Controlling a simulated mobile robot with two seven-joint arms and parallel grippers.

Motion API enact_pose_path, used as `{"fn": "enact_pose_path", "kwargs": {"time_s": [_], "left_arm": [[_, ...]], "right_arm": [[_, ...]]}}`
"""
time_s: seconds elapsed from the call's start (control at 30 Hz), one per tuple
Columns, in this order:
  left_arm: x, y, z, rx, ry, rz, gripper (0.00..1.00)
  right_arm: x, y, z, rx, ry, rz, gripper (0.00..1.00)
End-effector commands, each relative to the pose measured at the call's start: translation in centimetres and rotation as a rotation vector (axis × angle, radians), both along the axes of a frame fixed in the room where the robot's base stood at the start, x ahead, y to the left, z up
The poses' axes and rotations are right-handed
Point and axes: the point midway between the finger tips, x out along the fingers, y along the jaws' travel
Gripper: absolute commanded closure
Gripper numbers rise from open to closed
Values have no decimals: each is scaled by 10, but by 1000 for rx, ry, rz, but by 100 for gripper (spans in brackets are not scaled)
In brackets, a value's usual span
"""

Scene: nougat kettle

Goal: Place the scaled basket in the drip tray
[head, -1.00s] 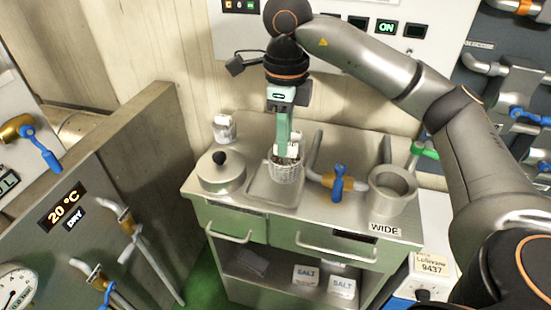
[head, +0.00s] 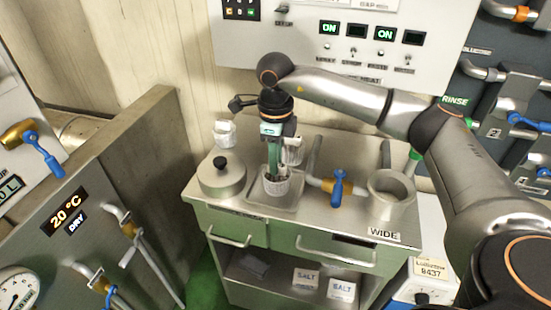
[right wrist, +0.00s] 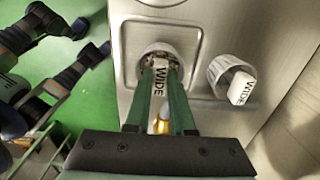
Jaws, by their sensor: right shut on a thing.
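My right gripper (head: 275,172) points down with its green fingers shut on a small pale basket (head: 276,187). The basket is over or in the square drip tray (head: 291,203) sunk in the steel worktop. I cannot tell whether it touches the tray floor. In the right wrist view the held basket (right wrist: 155,50) has a tag reading WIDE and lies inside the outline of the tray (right wrist: 187,25). The fingers hide part of it. A second basket (head: 293,152), also tagged WIDE in the right wrist view (right wrist: 222,72), stands just behind the tray. My left gripper is out of view.
A lidded steel pot (head: 221,178) stands left of the tray. A tagged white container (head: 224,133) is behind it. A blue-handled valve (head: 338,188) and a steel cup (head: 390,190) are to the right. A control panel (head: 350,30) is on the back wall.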

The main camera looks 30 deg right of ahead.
Motion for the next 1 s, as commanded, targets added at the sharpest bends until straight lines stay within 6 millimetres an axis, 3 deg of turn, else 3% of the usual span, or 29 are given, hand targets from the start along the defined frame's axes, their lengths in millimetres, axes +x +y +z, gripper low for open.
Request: {"fn": "enact_pose_path", "kwargs": {"time_s": [0.17, 0.2, 0.43, 0.8, 1.0], "left_arm": [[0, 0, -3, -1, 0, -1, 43], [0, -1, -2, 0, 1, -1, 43], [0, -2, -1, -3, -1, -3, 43], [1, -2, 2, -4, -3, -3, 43], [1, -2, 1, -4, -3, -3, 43]], "right_arm": [[0, 0, -4, 0, 0, 0, 100], [0, 0, -3, 1, -1, 0, 75], [0, 0, -3, 0, 0, 0, 49], [1, 0, 5, 1, -2, 0, 49], [1, 1, 42, 2, -6, 0, 49]]}}
